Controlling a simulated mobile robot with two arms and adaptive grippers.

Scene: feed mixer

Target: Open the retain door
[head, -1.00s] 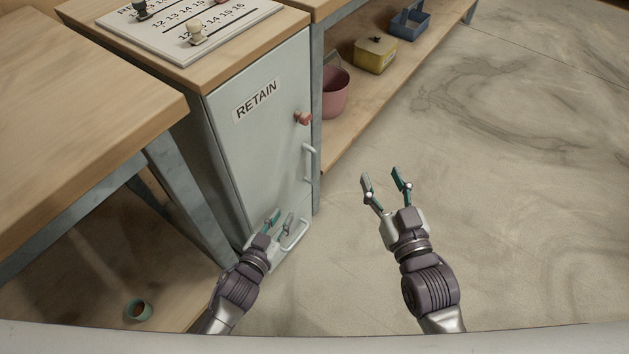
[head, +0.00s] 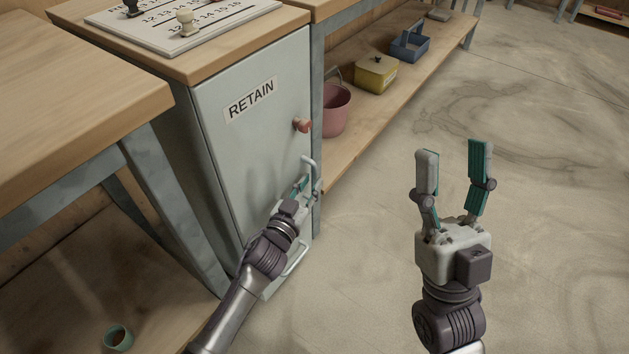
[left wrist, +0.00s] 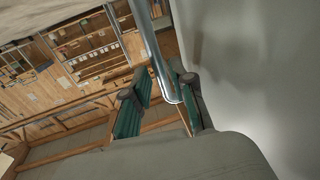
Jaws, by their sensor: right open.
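The retain door (head: 240,150) is the pale grey cabinet front labelled RETAIN, and it looks shut. A pale upright bar handle (head: 311,163) is at its right edge, below a red knob (head: 301,125). My left gripper (head: 307,184) is at this handle and hides its lower part. In the left wrist view the handle (left wrist: 151,48) runs between the two green-padded fingers (left wrist: 160,98), which stand apart; I cannot tell whether either touches it. My right gripper (head: 454,152) is open and empty, over the floor to the right of the cabinet.
A lower handle (head: 296,259) shows beneath my left arm. A wooden table (head: 80,110) stands at the left, with a small green cup (head: 118,338) below. A shelf right of the cabinet holds a pink bucket (head: 336,112), yellow box (head: 375,72) and blue caddy (head: 409,47). The floor at right is clear.

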